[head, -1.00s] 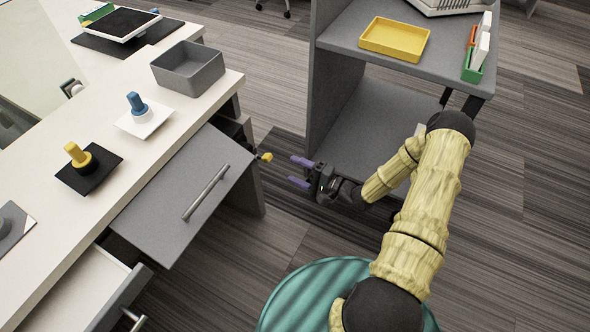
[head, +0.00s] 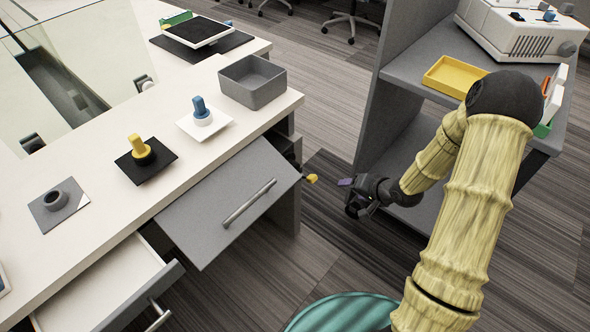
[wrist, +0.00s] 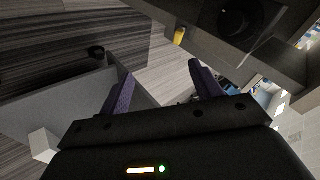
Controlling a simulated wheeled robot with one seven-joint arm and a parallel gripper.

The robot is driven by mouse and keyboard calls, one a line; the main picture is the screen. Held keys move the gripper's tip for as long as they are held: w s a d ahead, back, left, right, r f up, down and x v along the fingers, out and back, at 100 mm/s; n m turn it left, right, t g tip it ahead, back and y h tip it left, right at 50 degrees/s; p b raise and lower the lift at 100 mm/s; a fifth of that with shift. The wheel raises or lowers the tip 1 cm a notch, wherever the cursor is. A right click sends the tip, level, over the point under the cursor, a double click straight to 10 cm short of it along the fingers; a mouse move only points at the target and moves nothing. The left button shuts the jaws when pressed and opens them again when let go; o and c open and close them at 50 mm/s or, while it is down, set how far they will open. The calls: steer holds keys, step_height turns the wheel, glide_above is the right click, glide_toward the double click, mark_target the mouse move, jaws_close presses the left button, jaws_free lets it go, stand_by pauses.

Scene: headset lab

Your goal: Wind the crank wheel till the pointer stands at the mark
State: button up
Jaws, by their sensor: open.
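The crank wheel's yellow handle (head: 312,178) sticks out from the side of the desk's drawer unit in the head view. The wheel itself is mostly hidden there behind the drawer front. In the wrist view the yellow handle (wrist: 180,36) shows at top centre, beyond the fingertips. A dark round part (wrist: 240,18), which looks like the wheel, is beside it. My gripper (head: 350,190) is just right of the handle, apart from it. Its purple fingers in the wrist view (wrist: 161,75) are spread and empty. I cannot make out the pointer or mark.
A grey drawer front (head: 232,195) with a bar handle stands out left of the crank. A grey shelf unit (head: 405,125) with a yellow tray (head: 455,76) is close behind my gripper. The desk (head: 95,195) holds a grey bin (head: 252,82) and several knobs on plates.

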steer(key=s+r+n+g+h, duration=0.3)
steer(key=s+r+g+h, duration=0.1)
steer(key=s+r, duration=1.3)
steer(key=shift+s+n+h, duration=0.4)
steer(key=shift+s+h, duration=0.15)
steer(key=shift+h, duration=0.05)
steer(key=shift+c, duration=0.4)
